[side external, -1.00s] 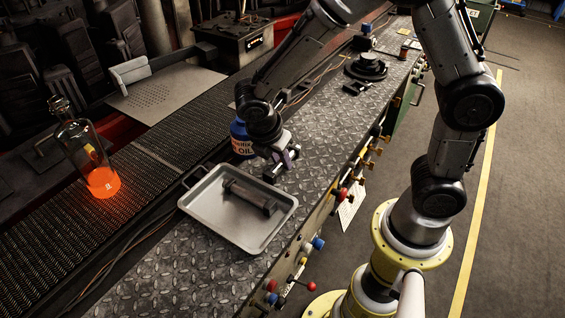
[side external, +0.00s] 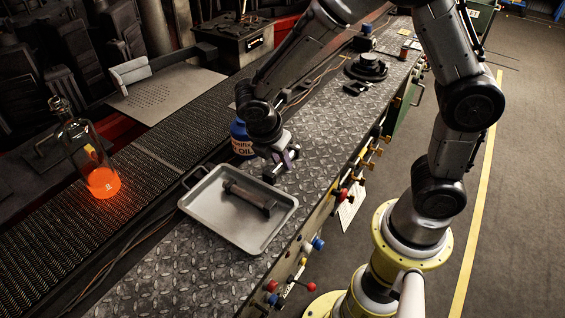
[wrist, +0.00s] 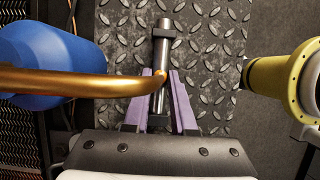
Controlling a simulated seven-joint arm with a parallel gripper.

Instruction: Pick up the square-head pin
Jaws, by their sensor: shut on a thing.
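The square-head pin (wrist: 163,50) is a dark metal rod with a blocky, square-looking section near its far end. In the wrist view it lies between the two purple fingers of my gripper (wrist: 160,76), which is shut on it. A copper-coloured spout crosses in front and hides part of the pin. In the side view my gripper (side external: 284,160) is low over the bench, just beyond the tray. The pin is hard to make out there, and I cannot tell whether it still touches the bench.
A metal tray (side external: 205,205) holds another dark rod-like part (side external: 248,197) with thicker ends. A blue oil can (side external: 241,138) stands close behind my gripper; its copper spout (wrist: 90,82) reaches across the wrist view. A glowing orange flask (side external: 103,182) stands at left. The patterned bench (side external: 180,270) is clear in front.

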